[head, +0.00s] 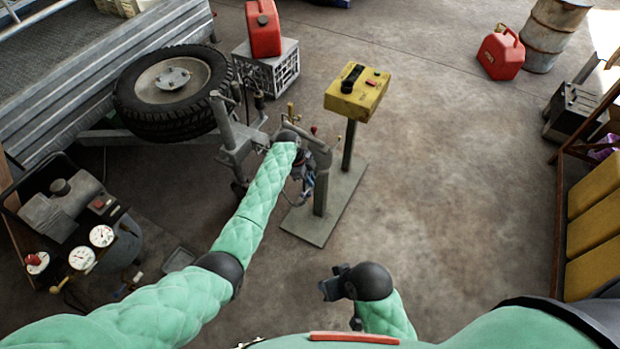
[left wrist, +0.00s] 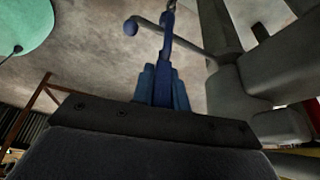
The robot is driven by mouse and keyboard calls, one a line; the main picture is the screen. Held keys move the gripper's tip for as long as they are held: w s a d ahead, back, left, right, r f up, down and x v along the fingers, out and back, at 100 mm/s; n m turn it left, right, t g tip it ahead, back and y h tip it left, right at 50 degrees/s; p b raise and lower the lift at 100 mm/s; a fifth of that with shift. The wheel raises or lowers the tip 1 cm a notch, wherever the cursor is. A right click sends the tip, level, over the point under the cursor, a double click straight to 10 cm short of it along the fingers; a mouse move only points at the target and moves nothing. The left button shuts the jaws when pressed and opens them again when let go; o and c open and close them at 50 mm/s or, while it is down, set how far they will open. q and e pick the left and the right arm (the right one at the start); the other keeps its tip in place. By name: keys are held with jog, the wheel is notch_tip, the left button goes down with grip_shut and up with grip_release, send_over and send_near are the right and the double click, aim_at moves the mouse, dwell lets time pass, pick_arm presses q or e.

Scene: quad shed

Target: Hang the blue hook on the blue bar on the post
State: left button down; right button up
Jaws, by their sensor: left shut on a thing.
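The blue hook (left wrist: 166,45) is upright in the left wrist view, its lower end at my left gripper's jaws. A bar (left wrist: 190,42) with a ball end slants past the hook's upper stem and joins a grey post (left wrist: 240,90). I cannot tell whether hook and bar touch. In the head view my left gripper (head: 303,172) is beside the grey post (head: 321,185), mostly hidden by my own wrist. It is shut on the hook. The bar is not clear in the head view. My right gripper (head: 334,286) is low in the head view, away from the post; its jaws are unclear.
A yellow control box (head: 357,92) on a stand is just right of the post, sharing its base plate (head: 330,215). A trailer hitch and spare tyre (head: 172,92) are on the left. A compressor (head: 75,220) is nearer left.

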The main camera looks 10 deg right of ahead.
pick_arm(q)
jog(key=shift+f, duration=0.1)
dwell(0.4)
jog(key=shift+f+b, duration=1.35)
jog(key=shift+f, duration=0.5)
jog(key=c, duration=0.8)
grip_release()
jog(key=shift+r, duration=0.1)
jog(key=shift+c, duration=0.2)
